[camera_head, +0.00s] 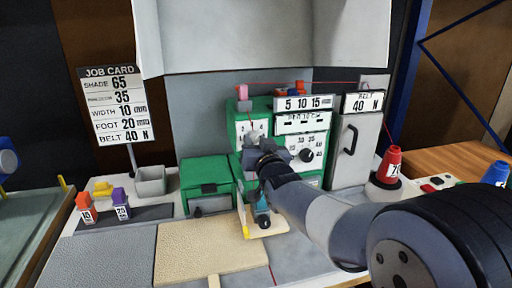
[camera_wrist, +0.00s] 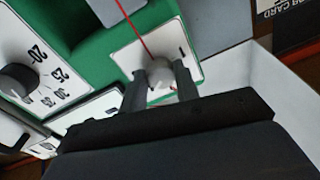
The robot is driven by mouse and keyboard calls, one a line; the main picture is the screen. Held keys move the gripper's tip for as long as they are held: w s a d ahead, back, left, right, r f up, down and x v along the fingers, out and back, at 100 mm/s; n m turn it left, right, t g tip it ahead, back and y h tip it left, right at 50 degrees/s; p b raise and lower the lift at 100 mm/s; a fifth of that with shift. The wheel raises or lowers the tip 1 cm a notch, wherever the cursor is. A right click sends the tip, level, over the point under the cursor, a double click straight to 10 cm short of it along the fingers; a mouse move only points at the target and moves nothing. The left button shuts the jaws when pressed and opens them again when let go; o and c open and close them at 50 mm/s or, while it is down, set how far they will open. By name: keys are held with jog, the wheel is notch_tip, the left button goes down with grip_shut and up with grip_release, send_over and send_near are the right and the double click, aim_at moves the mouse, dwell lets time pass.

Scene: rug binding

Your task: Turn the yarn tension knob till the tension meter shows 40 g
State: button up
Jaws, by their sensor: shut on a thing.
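A red yarn runs from above down to the knob. In the head view my gripper (camera_head: 254,143) is at the left part of the green machine (camera_head: 238,118), in front of a white plate (camera_head: 262,127) with dark marks. The gripper covers much of this plate. I cannot make out a tension meter reading.
A black dial (camera_head: 306,155) with numbers sits right of my gripper, below a display (camera_head: 302,122) showing dashes. A green box (camera_head: 205,180) stands to the left. A red cone (camera_head: 391,163) stands at the right. A job card (camera_head: 115,105) stands at the back left.

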dwell(0.4)
jog(key=o, duration=1)
jog(key=shift+c, duration=0.2)
jog(key=v, duration=1)
jog(key=shift+s+d+b, duration=0.15)
jog(key=shift+s+b, duration=0.15)
jog(key=shift+s, duration=0.1)
jog(key=shift+f, duration=0.15)
jog(key=x, duration=1.1)
jog(key=shift+p, duration=0.35)
jog(key=shift+s, duration=0.15)
